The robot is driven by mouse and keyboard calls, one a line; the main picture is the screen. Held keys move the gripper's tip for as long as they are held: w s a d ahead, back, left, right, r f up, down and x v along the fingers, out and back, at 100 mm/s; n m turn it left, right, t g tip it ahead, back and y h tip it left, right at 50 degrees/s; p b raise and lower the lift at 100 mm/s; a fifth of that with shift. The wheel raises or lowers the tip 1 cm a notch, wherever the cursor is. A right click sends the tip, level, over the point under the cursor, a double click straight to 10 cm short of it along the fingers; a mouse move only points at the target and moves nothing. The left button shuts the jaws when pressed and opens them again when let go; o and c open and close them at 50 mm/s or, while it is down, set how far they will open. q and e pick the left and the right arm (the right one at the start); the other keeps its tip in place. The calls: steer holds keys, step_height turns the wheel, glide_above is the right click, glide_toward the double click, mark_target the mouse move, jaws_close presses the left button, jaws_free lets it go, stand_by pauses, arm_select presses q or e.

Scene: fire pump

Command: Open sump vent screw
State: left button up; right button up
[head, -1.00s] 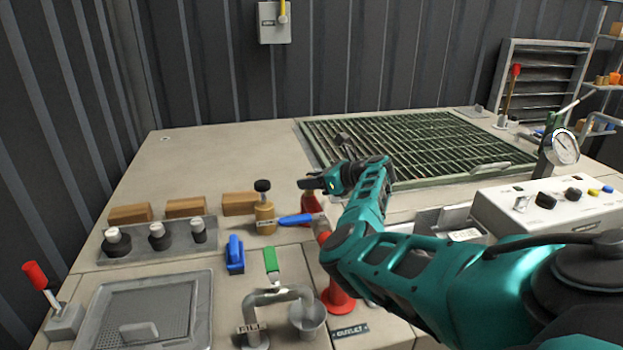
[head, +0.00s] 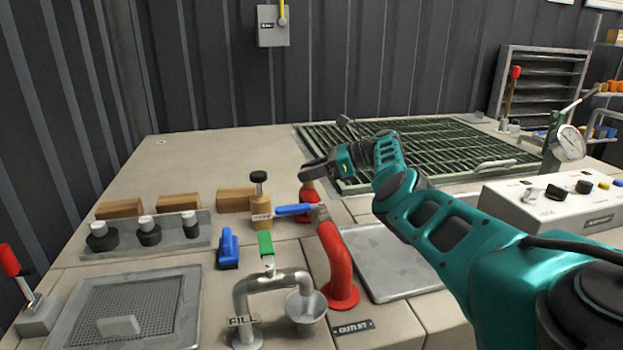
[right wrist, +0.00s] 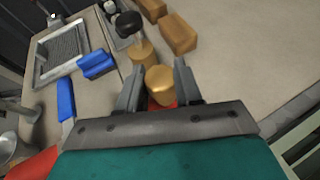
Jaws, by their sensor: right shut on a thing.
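A brass cap (right wrist: 160,78) tops a short red fitting (head: 309,197). In the right wrist view it stands between the fingers of my right gripper (right wrist: 157,84), which is shut on it. In the head view my right gripper (head: 318,169) reaches in from the right, and its fingers hide most of the cap. Left of it stands a brass body with a black knob on a stem (head: 259,184); it also shows in the right wrist view (right wrist: 129,26). I cannot read a label naming the sump vent screw. My left gripper is not in view.
A blue lever (head: 293,210) and a red outlet pipe (head: 338,268) stand close in front. A grey fill pipe with a funnel (head: 300,303) is nearer. Wooden blocks (head: 180,201) lie left. A green grating (head: 440,150) lies behind; the deck at back left is clear.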

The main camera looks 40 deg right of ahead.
arm_select(q)
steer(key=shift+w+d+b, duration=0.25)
steer(key=shift+b, duration=0.1)
arm_select(e)
steer(key=shift+w+a+r, duration=0.1)
steer(key=shift+w+a, duration=0.05)
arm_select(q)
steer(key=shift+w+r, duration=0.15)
arm_select(e)
steer(key=o, duration=1)
steer(key=shift+w+a, duration=0.1)
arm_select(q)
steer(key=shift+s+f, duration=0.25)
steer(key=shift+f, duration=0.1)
arm_select(e)
steer(key=shift+o, duration=0.2)
